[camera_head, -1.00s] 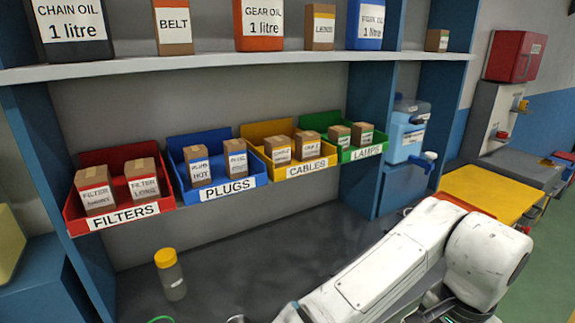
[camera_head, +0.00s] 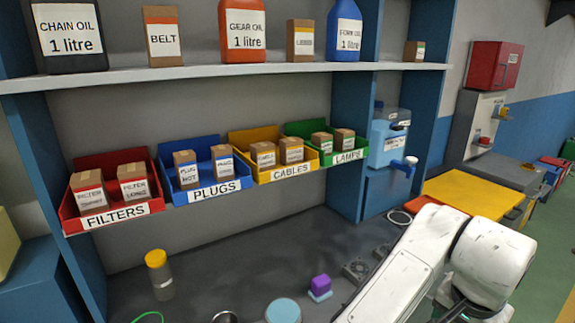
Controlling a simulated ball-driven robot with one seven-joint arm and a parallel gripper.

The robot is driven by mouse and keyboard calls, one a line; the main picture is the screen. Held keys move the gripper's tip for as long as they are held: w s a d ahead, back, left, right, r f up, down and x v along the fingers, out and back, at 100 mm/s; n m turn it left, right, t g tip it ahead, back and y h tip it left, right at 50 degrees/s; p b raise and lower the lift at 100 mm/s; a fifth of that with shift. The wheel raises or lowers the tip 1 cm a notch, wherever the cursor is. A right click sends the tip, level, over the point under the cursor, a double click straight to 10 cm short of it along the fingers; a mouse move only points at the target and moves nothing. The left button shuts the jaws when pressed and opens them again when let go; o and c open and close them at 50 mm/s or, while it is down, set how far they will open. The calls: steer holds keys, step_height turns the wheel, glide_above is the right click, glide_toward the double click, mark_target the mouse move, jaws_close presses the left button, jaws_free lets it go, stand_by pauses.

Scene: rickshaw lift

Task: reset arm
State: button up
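My white arm (camera_head: 420,260) shows at the lower right, reaching down past the bottom edge of the view. My gripper is out of view, so I cannot see whether it is open or holds anything. The arm is over the right part of the dark bench top (camera_head: 250,255), in front of the shelf unit.
Red (camera_head: 66,208), blue (camera_head: 165,189), yellow and green bins with small boxes hang along the shelf. A jar with a yellow lid (camera_head: 157,260), a light blue round thing (camera_head: 283,309) and a purple block (camera_head: 321,283) stand on the bench. A blue water container (camera_head: 389,135) is behind my arm.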

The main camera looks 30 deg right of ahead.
steer(key=w+d+r+n+t+h, duration=0.1)
steer(key=w+d+n+h, duration=0.1)
steer(key=d+n+h, duration=0.3)
steer(key=w+a+f+n+t+y, duration=0.2)
steer(key=a+f+n, duration=0.1)
steer(key=f+n, duration=0.3)
steer(key=s+a+f+n+g+y, duration=0.1)
steer(key=s+a+f+n+y, duration=0.1)
steer(key=s+a+f, duration=0.4)
steer(key=s+a+f+n+g+y, duration=0.1)
steer(key=s+a+f+n+y, duration=0.2)
steer(key=s+a+f, duration=0.3)
steer(key=a+f, duration=0.5)
steer(key=shift+a+f+g+y, duration=0.4)
